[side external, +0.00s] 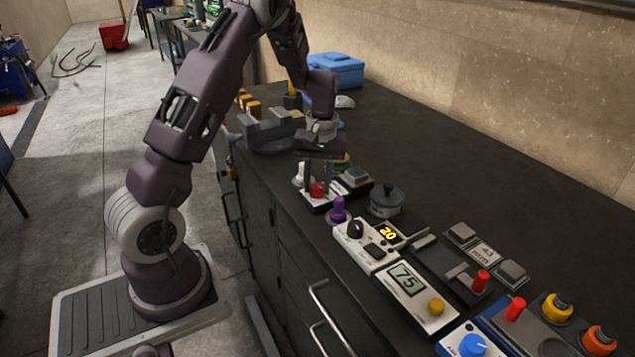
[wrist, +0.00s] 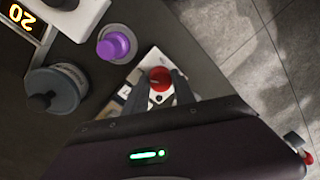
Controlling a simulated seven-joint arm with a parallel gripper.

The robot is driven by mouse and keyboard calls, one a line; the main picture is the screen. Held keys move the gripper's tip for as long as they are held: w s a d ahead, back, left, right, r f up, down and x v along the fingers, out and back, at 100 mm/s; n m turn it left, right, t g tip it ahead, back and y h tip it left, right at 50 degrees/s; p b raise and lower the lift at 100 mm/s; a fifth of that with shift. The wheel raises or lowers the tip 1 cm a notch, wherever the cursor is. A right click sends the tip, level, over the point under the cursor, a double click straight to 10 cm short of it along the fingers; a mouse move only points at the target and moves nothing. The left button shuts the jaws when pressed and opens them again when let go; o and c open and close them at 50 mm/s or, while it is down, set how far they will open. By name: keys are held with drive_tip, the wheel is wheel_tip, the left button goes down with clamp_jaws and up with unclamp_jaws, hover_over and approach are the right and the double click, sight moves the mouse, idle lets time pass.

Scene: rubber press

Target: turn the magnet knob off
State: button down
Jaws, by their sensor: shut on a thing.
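A red knob (side external: 318,189) sits on a small white panel (side external: 313,204) near the bench's front edge. In the wrist view the red knob (wrist: 160,78) sits between the two fingers of my gripper (wrist: 161,85), above the white panel (wrist: 133,77). In the side view my gripper (side external: 319,181) points down at the panel, shut on the red knob. My gripper's body hides part of the panel. No label that says magnet is readable.
A purple knob (side external: 338,209) and a grey lidded pot (side external: 386,201) stand close to the panel. A grey vise (side external: 268,132) is behind my gripper. A panel reading 20 (side external: 366,247) and several others line the front. The bench's back right is clear.

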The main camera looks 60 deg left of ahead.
idle(0.3)
drive_tip(key=c, duration=1)
unclamp_jaws()
drive_tip(key=shift+c, duration=0.2)
